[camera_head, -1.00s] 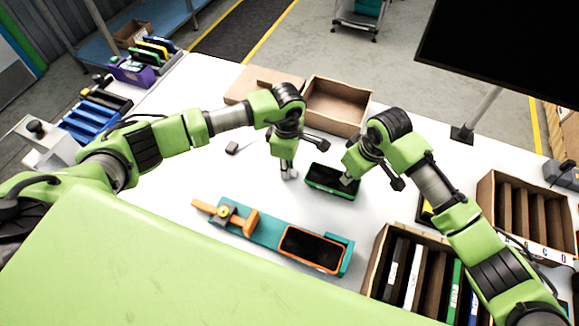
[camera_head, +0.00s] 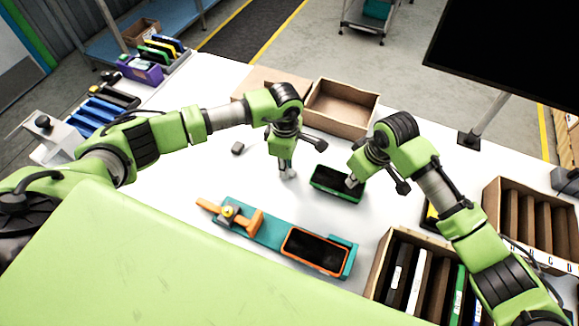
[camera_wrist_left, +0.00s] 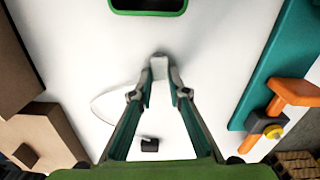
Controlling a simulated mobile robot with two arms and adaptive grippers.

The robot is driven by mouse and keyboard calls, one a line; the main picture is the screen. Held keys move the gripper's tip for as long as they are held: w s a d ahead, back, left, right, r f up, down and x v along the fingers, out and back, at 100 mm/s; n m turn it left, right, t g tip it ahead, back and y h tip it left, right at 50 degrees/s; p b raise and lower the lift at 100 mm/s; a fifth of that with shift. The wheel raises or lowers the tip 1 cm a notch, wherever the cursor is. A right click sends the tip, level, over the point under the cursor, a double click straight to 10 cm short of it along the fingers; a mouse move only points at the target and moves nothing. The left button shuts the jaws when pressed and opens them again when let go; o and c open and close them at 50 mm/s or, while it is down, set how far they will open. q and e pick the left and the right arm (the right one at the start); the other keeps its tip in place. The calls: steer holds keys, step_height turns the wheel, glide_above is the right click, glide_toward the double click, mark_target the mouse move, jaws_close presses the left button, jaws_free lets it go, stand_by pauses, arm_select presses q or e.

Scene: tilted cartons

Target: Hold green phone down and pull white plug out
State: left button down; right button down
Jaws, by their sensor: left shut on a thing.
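The green phone (camera_head: 325,187), dark-screened with a green rim, lies on the white table in the head view; its edge shows at the top of the left wrist view (camera_wrist_left: 148,12). My left gripper (camera_head: 288,173) is left of it, shut on the white plug (camera_wrist_left: 160,66). The plug is apart from the phone, with bare table between them. A thin pale cable curves toward a small black block (camera_wrist_left: 149,145). My right gripper (camera_head: 352,182) has its fingertips at the right part of the phone, seemingly touching it. Whether its fingers are open is too small to tell.
A teal fixture (camera_head: 268,232) with an orange clamp and an orange-rimmed phone (camera_head: 314,251) lies in front. An open cardboard box (camera_head: 342,105) stands behind. Slotted boxes (camera_head: 527,222) stand at the right, blue trays (camera_head: 95,115) at the left.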

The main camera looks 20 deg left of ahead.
arm_select(q)
steer(key=shift+a, duration=0.1)
arm_select(e)
steer(key=shift+s+d+f, duration=0.1)
steer(key=shift+s+f, duration=0.1)
